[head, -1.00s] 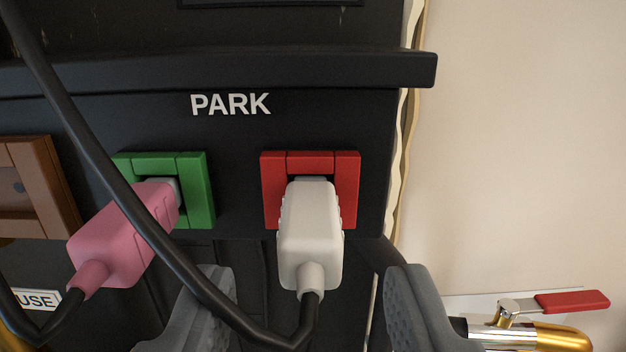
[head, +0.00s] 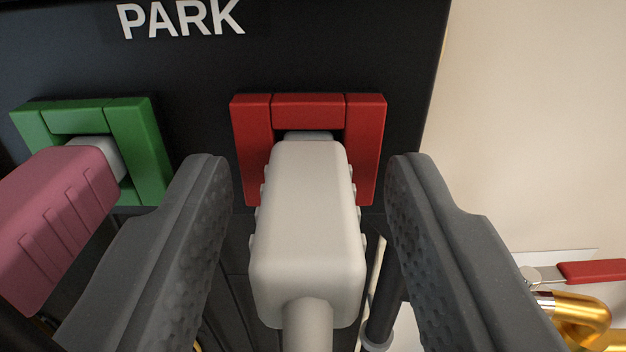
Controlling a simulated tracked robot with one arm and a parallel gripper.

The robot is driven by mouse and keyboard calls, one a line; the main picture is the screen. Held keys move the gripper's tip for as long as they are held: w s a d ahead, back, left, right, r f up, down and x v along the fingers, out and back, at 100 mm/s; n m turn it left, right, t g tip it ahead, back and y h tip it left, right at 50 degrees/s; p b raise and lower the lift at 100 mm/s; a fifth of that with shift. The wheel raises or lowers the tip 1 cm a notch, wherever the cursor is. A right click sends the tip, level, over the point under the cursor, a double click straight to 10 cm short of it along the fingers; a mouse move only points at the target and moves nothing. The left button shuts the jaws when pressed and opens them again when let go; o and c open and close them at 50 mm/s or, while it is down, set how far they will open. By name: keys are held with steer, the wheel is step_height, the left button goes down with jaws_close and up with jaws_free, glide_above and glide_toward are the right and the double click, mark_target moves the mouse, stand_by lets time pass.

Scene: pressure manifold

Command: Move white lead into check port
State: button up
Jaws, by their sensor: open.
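The white lead's plug (head: 308,235) sits in the red-framed port (head: 250,150) under the PARK label (head: 180,17), its cable end toward me. My gripper (head: 308,175) is open, with one grey finger on each side of the white plug. A gap shows between the plug and each finger, so neither touches it. I see no label reading check in this view.
A pink plug (head: 55,220) sits in the green-framed port (head: 140,150) at the left, close to my left finger. A brass pipe (head: 580,312) with a red-handled valve (head: 590,271) is at the lower right. A pale wall (head: 530,120) fills the right side.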

mark_target(310, 316)
stand_by(0.8)
jaws_close()
steer(key=shift+s, duration=0.1)
steer(key=shift+s+a+b, duration=0.15)
steer(key=shift+s+b, duration=0.3)
steer(key=shift+s, duration=2.45)
